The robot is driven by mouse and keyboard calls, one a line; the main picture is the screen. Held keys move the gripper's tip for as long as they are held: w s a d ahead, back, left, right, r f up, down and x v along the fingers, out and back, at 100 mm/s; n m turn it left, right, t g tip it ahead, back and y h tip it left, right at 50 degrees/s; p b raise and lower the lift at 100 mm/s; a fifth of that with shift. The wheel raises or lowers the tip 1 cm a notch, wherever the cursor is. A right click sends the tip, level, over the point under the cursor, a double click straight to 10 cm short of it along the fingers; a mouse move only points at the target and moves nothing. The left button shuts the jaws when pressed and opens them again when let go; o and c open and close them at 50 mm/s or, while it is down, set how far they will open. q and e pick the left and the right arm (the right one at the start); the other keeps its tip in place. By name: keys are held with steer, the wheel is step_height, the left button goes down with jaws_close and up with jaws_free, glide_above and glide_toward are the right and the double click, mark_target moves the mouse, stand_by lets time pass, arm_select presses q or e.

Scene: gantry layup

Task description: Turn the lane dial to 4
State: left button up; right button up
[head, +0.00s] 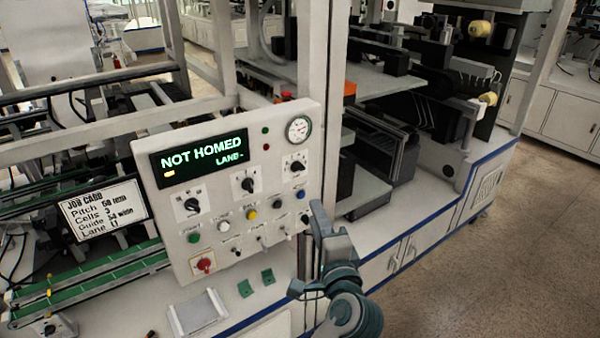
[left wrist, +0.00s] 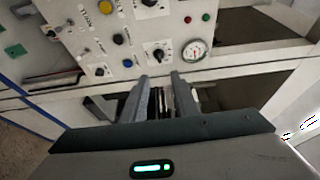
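The white control panel (head: 225,255) carries three black rotary dials: a left dial (head: 192,205), a middle dial (head: 247,185) and a right dial (head: 297,167). Their labels are too small to read, so I cannot tell which is the lane dial. The display (head: 200,157) reads "NOT HOMED" and "LANE-". My left gripper (head: 322,215) is beside the panel's lower right edge, apart from the dials. In the left wrist view, the left gripper (left wrist: 160,84) has its fingers apart with nothing held; the right dial (left wrist: 158,54) lies beyond them. My right gripper is not in view.
A round gauge (head: 298,128) sits above the right dial. Coloured buttons, small toggles and a red knob (head: 204,265) are below the dials. A job card (head: 103,208) hangs left of the panel. A frame post (head: 325,100) stands behind its right edge. Open floor (head: 500,260) lies at right.

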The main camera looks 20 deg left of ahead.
mark_target(300, 170)
arm_select(q)
steer(key=shift+w+f, duration=0.1)
steer(key=shift+w, duration=0.05)
steer(key=shift+w+a, duration=0.1)
steer(key=shift+w, duration=0.05)
steer(key=x, duration=1.7)
steer(key=shift+c, duration=0.3)
jaws_close()
